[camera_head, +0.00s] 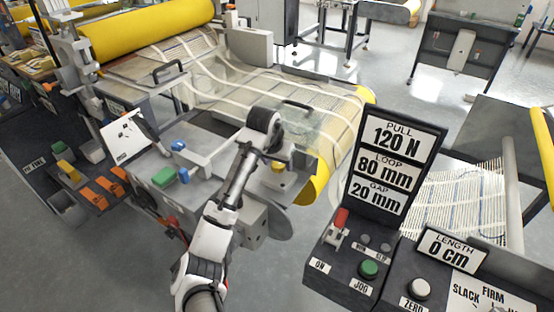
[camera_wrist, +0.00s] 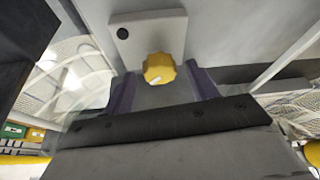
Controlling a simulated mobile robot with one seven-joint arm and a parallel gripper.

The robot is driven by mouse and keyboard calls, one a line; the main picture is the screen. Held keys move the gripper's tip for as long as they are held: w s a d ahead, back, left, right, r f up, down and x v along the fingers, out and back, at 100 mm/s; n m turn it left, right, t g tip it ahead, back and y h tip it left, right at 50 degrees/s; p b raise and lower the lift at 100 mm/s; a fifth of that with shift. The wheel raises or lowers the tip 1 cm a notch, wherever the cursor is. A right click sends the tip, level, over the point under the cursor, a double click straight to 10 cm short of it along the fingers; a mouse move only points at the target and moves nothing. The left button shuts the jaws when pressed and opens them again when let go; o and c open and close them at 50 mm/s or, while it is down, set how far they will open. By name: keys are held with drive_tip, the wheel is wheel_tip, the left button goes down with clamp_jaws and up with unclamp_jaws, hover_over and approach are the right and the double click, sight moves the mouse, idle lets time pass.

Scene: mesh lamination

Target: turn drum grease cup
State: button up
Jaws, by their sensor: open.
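The drum grease cup appears as a yellow faceted knob (camera_wrist: 159,68) with a small white mark, mounted on a grey plate (camera_wrist: 150,32) in the wrist view. My gripper (camera_wrist: 163,86) is open, its two dark purplish fingers to the left and right of the knob, with gaps on both sides. I cannot tell how far the fingertips are from the plate. In the head view a small yellow knob (camera_head: 278,167) shows at the machine's side, just under my gripper (camera_head: 282,156), partly hidden by it.
A yellow-ended drum (camera_head: 318,182) with mesh stands right behind my gripper. A dark control panel (camera_head: 380,170) reading 120 N, 80 mm and 20 mm stands at the right. Floor shows at lower left.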

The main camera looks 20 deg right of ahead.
drive_tip(key=shift+w+d+f, duration=0.1)
drive_tip(key=shift+f, duration=0.15)
drive_tip(key=c, duration=1)
drive_tip(key=shift+m, duration=0.3)
drive_tip(key=shift+w+m+g+h+p, duration=0.15)
drive_tip(key=shift+m+g+h, duration=0.25)
drive_tip(key=shift+m, duration=0.9)
drive_tip(key=shift+m+g+h+p, duration=0.15)
drive_tip(key=shift+m+g+h, duration=0.25)
drive_tip(key=shift+m, duration=0.9)
drive_tip(key=o, duration=1)
